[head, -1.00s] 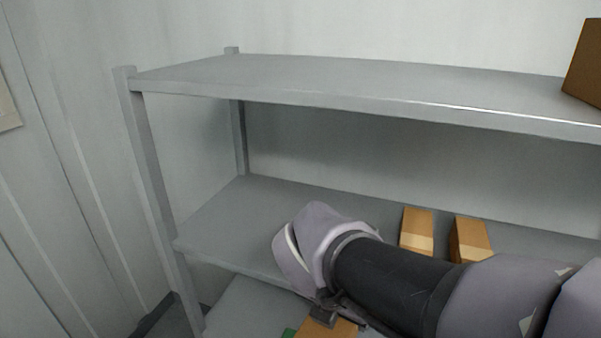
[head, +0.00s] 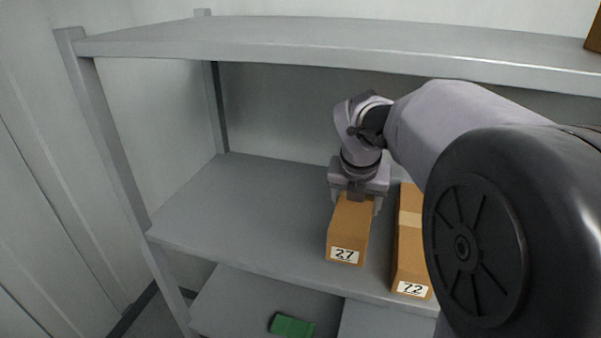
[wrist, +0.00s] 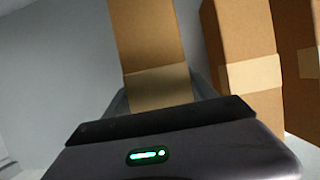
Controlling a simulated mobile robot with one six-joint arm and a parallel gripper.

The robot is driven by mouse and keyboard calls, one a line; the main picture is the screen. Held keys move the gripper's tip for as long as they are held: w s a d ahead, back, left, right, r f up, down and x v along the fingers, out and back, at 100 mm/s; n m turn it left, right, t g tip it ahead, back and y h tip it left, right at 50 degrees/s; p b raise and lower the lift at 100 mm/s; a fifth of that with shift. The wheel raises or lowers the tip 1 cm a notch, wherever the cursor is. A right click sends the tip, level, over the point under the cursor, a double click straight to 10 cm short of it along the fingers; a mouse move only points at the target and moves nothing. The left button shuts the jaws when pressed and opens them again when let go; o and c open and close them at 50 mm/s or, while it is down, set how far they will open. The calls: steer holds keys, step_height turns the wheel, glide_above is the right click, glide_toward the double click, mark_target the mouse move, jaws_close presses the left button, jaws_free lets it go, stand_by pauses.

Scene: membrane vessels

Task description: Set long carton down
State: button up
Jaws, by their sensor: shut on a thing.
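The long carton (head: 349,232) is brown with a white label reading 27. It is at the middle shelf (head: 240,205), its labelled end facing the shelf's front edge. My gripper (head: 357,200) is shut on it from above, fingers on either side near its rear part. In the wrist view the carton (wrist: 150,50) stretches away from between the jaws, with a paler tape band across it. Whether its underside touches the shelf I cannot tell.
A carton labelled 72 (head: 409,245) stands close on the right, with a narrow gap. Another carton (wrist: 300,30) is beyond it in the wrist view. The shelf's left is clear. The upper shelf (head: 300,38) is overhead; a green item (head: 292,325) lies below.

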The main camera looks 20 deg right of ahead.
step_height(320, 180, down, 4)
steer(key=shift+r+b, duration=0.1)
steer(key=shift+b, duration=0.6)
steer(key=shift+a+r, duration=0.1)
steer(key=shift+r, duration=0.05)
steer(key=o, duration=1.7)
steer(key=shift+o, duration=0.2)
